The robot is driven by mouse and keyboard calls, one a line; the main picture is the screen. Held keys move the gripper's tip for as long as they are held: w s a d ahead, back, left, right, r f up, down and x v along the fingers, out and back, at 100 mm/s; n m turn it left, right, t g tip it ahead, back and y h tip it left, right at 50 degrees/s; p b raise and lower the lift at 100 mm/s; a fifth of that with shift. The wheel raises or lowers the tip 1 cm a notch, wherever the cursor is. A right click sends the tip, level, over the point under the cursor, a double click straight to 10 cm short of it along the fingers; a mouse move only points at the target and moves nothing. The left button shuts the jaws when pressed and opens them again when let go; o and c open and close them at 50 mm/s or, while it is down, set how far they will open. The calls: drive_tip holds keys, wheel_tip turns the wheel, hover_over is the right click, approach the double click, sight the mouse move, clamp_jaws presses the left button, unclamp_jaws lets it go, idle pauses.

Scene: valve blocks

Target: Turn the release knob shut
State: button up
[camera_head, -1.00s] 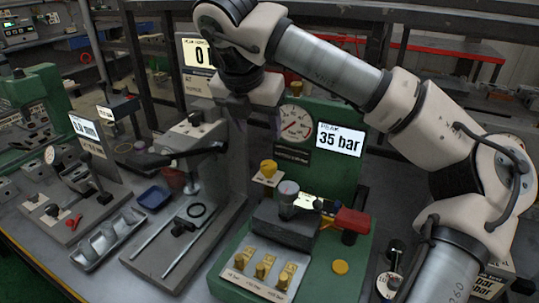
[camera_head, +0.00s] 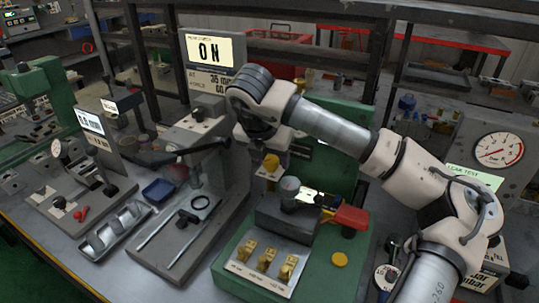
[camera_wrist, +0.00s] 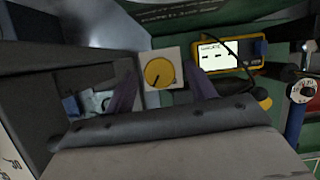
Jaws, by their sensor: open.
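The release knob (camera_wrist: 159,72) is a round yellow knob with a dark pointer mark, on a pale square plate (camera_wrist: 149,98). In the wrist view it lies between my fingers, with one finger on either side; I cannot tell if they touch it. In the head view the yellow knob (camera_head: 271,162) shows on the green test stand, just under my arm's end. My gripper (camera_wrist: 161,84) is open and points down at the knob. In the head view the fingers are hard to make out. The green stand (camera_head: 232,272) carries a grey block (camera_head: 285,222) in front of the knob.
A yellow meter (camera_wrist: 250,66) lies right of the knob in the wrist view. A grey press (camera_head: 215,185) stands close on the left. A gauge (camera_head: 498,149) is at the right.

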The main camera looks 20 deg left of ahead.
drive_tip(key=shift+c, duration=0.2)
drive_tip(key=c, duration=0.9)
drive_tip(key=shift+f+n+b, duration=0.15)
drive_tip(key=shift+n+b, duration=0.15)
drive_tip(key=shift+b, duration=0.25)
drive_tip(key=shift+d+f+n+y+b, duration=0.15)
drive_tip(key=shift+n+y+b, duration=0.35)
drive_tip(key=shift+n+b, duration=0.6)
drive_tip(key=n+y+b, duration=0.1)
drive_tip(key=n+b, duration=0.2)
drive_tip(key=shift+d, duration=0.15)
drive_tip(key=n, duration=0.1)
drive_tip(key=n+g+y+b, duration=0.1)
drive_tip(key=n, duration=0.1)
drive_tip(key=shift+w+d+r+n+y, duration=0.1)
drive_tip(key=shift+r+n+y, duration=0.2)
drive_tip(key=n+g+y, duration=0.1)
drive_tip(key=n, duration=0.3)
drive_tip(key=shift+w+d, duration=0.1)
drive_tip(key=shift+w, duration=0.05)
drive_tip(key=shift+n+g, duration=0.3)
